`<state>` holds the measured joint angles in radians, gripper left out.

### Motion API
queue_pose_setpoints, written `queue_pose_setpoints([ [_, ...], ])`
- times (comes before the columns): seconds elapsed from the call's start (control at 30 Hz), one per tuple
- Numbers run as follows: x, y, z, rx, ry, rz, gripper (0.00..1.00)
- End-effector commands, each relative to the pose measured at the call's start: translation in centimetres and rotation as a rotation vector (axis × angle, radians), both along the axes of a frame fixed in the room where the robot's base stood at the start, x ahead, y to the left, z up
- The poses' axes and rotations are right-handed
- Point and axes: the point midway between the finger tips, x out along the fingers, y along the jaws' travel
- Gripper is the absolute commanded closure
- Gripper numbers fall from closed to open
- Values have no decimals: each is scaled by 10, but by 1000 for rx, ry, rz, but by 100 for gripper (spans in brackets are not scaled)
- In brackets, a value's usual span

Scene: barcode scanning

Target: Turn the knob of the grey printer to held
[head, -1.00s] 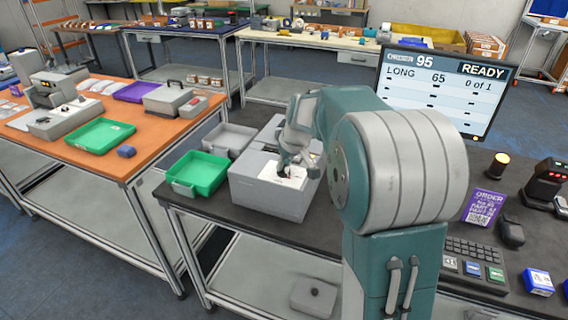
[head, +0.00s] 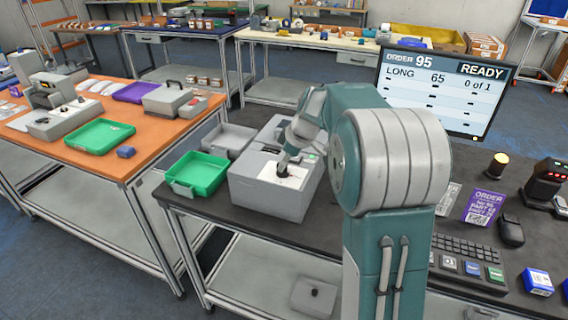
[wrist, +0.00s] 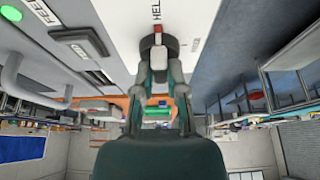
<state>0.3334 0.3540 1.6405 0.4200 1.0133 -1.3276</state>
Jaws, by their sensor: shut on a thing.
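The grey printer (head: 268,200) stands on the dark bench, left of my arm. Its top has a white panel where my gripper (head: 284,164) reaches down. In the wrist view, the knob (wrist: 171,46) is a dark disc with a pale grip bar and a red mark. My gripper (wrist: 158,68) is shut on the knob, one finger on either side of the bar. The red mark points to the top of the picture, towards the printed letters "HEL", which are cut off at the edge. In the head view my gripper hides most of the knob.
A green tray (head: 197,174) and a grey tray (head: 229,138) sit left of the printer. A monitor (head: 445,90) reading "READY" stands behind to the right. A keyboard (head: 462,248), a purple order card (head: 484,207) and a scanner (head: 543,183) lie right of my arm.

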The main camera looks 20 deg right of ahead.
Motion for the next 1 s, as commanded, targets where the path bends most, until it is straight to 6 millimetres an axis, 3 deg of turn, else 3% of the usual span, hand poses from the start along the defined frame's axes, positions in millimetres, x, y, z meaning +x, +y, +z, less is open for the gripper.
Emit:
queue_pose_setpoints([
  [0.37,2,0,0,-1,-5,3,100],
  [0.4,2,0,0,-1,-5,3,74],
  [0.47,1,0,0,-2,-5,3,49],
  [0.83,0,0,1,-1,-2,2,49],
  [1.0,-4,-6,17,-2,-3,2,49],
])
